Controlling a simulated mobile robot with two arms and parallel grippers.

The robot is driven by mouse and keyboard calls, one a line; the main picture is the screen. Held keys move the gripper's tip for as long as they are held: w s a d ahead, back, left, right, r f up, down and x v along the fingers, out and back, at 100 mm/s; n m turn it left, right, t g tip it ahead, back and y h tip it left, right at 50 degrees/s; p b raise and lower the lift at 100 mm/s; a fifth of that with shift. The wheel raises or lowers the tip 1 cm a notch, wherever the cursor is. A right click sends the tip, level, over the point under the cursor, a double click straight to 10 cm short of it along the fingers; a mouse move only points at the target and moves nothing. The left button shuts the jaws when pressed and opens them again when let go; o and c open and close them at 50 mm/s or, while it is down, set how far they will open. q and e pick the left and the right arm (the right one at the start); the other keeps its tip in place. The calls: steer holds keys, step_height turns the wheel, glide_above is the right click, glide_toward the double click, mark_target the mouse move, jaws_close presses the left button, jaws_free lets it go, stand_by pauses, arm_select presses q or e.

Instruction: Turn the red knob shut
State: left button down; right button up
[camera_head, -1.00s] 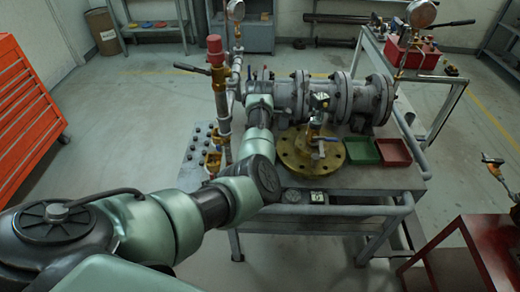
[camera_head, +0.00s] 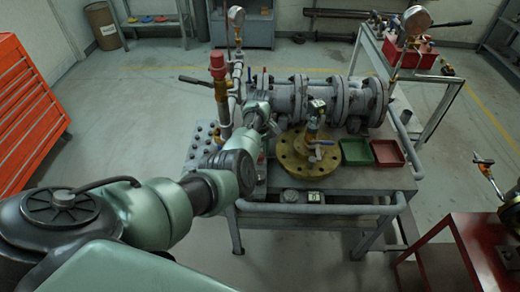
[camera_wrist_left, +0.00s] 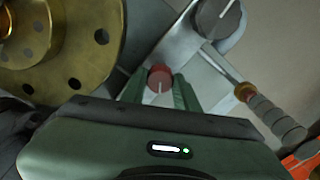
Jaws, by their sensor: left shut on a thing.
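The red knob (camera_wrist_left: 160,78) has a pale line across its face and sits between the two green fingers of my left gripper (camera_wrist_left: 159,92) in the left wrist view. The fingers are shut on it, one at each side. In the head view my left arm reaches across the front of the bench, with the gripper (camera_head: 270,126) end beside the grey pipe body and left of the brass flange. I cannot make out the knob there; my arm probably covers it. My right gripper is in neither view.
The round brass flange (camera_head: 290,165) stands close to the right of my gripper. A vertical pipe with a red top (camera_head: 217,62) is close on the left. Green (camera_head: 355,152) and red (camera_head: 388,153) trays lie further right. A ribbed grey handle (camera_wrist_left: 272,112) shows in the wrist view.

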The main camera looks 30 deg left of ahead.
arm_select(q)
steer(key=m+p, duration=0.1)
steer(key=m, duration=0.2)
steer(key=shift+a+r+m, duration=0.1)
steer(key=shift+r+m, duration=0.05)
steer(key=shift+m, duration=0.25)
steer(key=shift+m+p, duration=0.55)
steer(key=shift+m, duration=1.35)
steer(key=c, duration=1.1)
jaws_free()
steer(key=shift+o, duration=0.2)
steer(key=shift+r, duration=0.3)
steer(key=shift+r+p, duration=0.35)
steer(key=shift+r, duration=3.15)
